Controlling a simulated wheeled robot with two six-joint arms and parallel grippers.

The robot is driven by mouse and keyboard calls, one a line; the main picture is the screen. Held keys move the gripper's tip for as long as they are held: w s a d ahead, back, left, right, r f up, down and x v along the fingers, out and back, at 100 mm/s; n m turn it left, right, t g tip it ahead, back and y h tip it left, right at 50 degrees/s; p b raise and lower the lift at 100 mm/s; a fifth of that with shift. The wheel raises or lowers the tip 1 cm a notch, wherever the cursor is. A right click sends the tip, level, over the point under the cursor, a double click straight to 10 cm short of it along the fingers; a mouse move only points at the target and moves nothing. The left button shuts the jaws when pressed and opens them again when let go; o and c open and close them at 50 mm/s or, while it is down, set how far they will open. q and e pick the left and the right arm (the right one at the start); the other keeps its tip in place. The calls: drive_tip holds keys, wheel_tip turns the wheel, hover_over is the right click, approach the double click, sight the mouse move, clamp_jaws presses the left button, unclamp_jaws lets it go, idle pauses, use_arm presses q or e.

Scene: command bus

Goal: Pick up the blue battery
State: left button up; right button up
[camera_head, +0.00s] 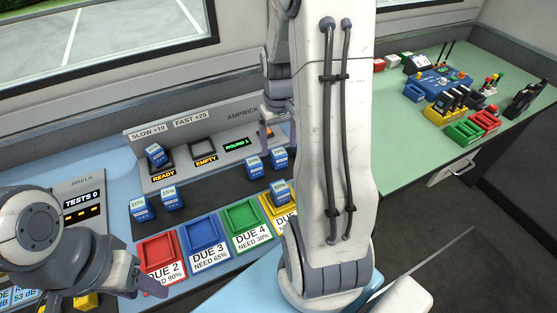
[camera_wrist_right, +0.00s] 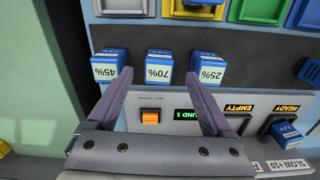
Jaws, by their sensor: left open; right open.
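Several blue batteries with white percent labels are in view. In the right wrist view, a 45% battery (camera_wrist_right: 108,66), a 70% battery (camera_wrist_right: 159,67) and a 25% battery (camera_wrist_right: 207,68) stand in a row. My right gripper (camera_wrist_right: 158,82) is open and empty, with the 70% battery showing between its fingertips, apart from them. In the head view, another battery (camera_head: 156,154) sits in the READY slot, two more (camera_head: 140,208) stand at left, and one (camera_head: 280,191) is at the yellow tray. My left gripper (camera_head: 134,281) is open at lower left, near the red tray.
Red (camera_head: 160,255), blue (camera_head: 203,232) and green (camera_head: 240,217) trays with DUE labels line the front of the desk. The EMPTY slot (camera_head: 204,148) holds nothing. An orange button (camera_wrist_right: 150,117) lies on the panel. My right arm hides part of the desk. Gadgets crowd the green counter (camera_head: 400,145).

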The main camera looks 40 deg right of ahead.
sight(279, 152)
drive_tip(key=shift+w+d+f, duration=0.1)
drive_tip(key=shift+f, duration=1.5)
drive_tip(key=shift+w+d+f, duration=0.1)
drive_tip(key=shift+f, duration=1.45)
clamp_jaws()
drive_tip(key=shift+r, duration=0.15)
wheel_tip(279, 152, up, 4)
drive_tip(key=shift+w+r, duration=0.1)
drive_tip(key=s+d+r, duration=0.5)
drive_tip(key=s+r, duration=0.1)
drive_tip(key=s, duration=0.4)
drive_tip(key=shift+s+r, duration=0.3)
drive_tip(key=shift+s, duration=0.05)
